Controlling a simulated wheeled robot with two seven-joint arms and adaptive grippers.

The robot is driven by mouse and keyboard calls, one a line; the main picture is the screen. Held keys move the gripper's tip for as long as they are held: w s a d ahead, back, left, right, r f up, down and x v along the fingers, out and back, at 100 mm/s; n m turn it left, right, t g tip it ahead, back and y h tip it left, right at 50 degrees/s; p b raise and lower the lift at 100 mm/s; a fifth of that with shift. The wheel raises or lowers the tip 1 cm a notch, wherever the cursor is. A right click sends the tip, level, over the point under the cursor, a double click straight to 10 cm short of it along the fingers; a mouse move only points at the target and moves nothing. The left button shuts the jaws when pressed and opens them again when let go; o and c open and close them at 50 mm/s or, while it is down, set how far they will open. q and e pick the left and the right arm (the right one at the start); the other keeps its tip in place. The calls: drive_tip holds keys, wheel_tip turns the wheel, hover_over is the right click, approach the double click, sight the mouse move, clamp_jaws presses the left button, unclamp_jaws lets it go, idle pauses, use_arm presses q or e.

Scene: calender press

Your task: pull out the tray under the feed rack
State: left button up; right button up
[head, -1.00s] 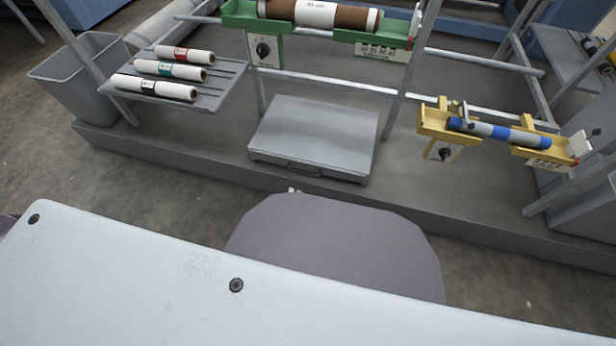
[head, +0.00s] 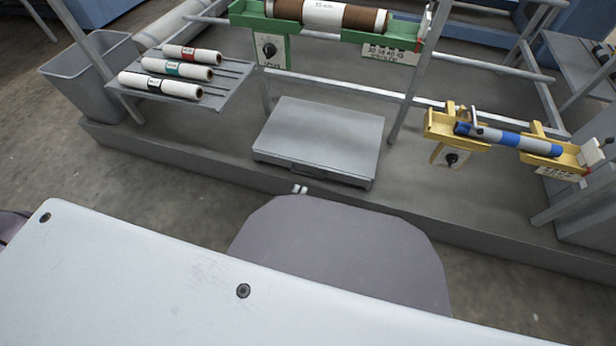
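The tray (head: 320,138) is a flat grey box on the grey platform, below the green feed rack (head: 272,50). A handle (head: 308,171) is on its near front face. Two small pale tips of my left gripper (head: 299,189) show just short of that handle in the picture, apart from it. The rest of this gripper is hidden behind my own arm, so its opening is unclear. My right gripper is out of view.
A brown and white roll (head: 325,13) lies in the green rack. A yellow rack (head: 445,127) with a blue-banded roll (head: 508,137) stands at right. A side shelf (head: 215,95) holds small rolls; a grey bin (head: 88,80) is at left. The floor before the platform looks clear.

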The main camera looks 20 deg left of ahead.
sight(308, 175)
use_arm(q)
drive_tip(key=shift+b+x, duration=2.45)
drive_tip(key=shift+x, duration=3.45)
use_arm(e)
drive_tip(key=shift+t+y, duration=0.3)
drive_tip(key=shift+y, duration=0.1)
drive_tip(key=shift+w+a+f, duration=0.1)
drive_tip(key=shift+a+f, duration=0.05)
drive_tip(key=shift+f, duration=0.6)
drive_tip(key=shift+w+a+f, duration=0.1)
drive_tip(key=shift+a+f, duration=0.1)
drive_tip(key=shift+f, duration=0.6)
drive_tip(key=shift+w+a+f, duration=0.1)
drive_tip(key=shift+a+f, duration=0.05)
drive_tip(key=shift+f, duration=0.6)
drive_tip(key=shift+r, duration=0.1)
use_arm(q)
clamp_jaws()
